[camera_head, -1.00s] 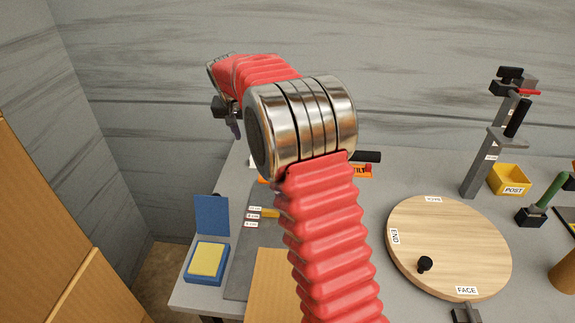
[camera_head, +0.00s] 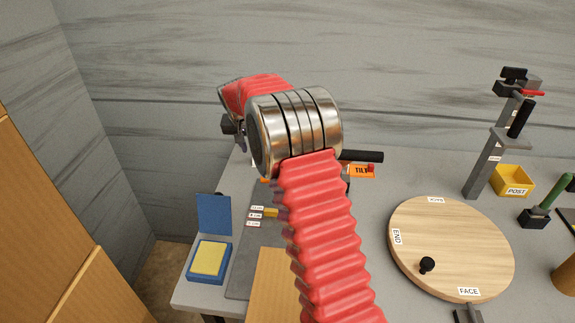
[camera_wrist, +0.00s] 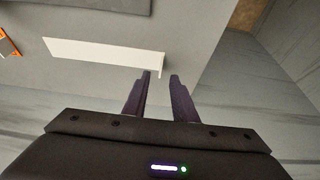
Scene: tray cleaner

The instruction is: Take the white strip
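The white strip (camera_wrist: 100,54) shows in the wrist view as a long flat white piece on the grey table, with a small turned-down end at its right. My gripper (camera_wrist: 160,76) is open, its two dark fingers apart. The left fingertip is close to the strip's right end in the picture; I cannot tell whether they touch. Nothing shows between the fingers. In the head view my gripper (camera_head: 241,138) is partly hidden behind my red arm near the table's far left edge, and the strip is hidden there.
A blue box with a yellow pad (camera_head: 209,258) stands at the table's left edge. A round wooden turntable (camera_head: 455,245) is at the right, with a grey post (camera_head: 486,165) and a yellow POST bin (camera_head: 512,181) behind it. An orange TILT label (camera_head: 361,171) is behind my arm. The wall is close behind.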

